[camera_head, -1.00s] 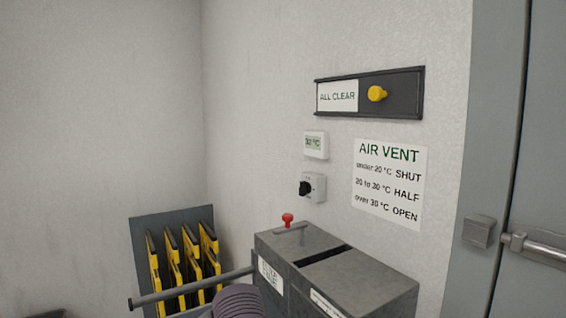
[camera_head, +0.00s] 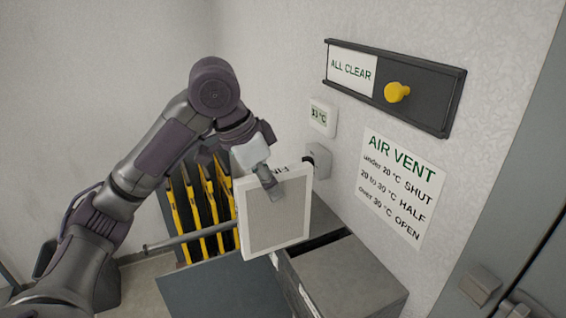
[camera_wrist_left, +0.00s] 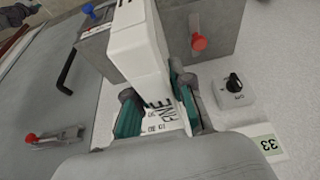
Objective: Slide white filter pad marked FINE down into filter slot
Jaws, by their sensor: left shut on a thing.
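My left gripper (camera_head: 268,184) is shut on the top edge of the white filter pad (camera_head: 276,220). The pad is a white frame with a grey face and hangs roughly upright, slightly tilted, in front of the grey filter box (camera_head: 345,279). In the left wrist view, the gripper (camera_wrist_left: 160,98) has a green-padded finger on each side of the pad (camera_wrist_left: 137,42), whose edge reads FINE. The dark filter slot (camera_head: 318,245) shows in the box's top, partly hidden by the pad. I cannot tell whether the pad's lower edge touches the box.
A rack of black and yellow plates (camera_head: 203,205) stands behind my arm. The wall holds a dial (camera_head: 318,160), a 33 °C display (camera_head: 322,118), an AIR VENT sign (camera_head: 401,184) and an ALL CLEAR slider (camera_head: 397,92). A grey panel (camera_head: 215,292) lies left of the box.

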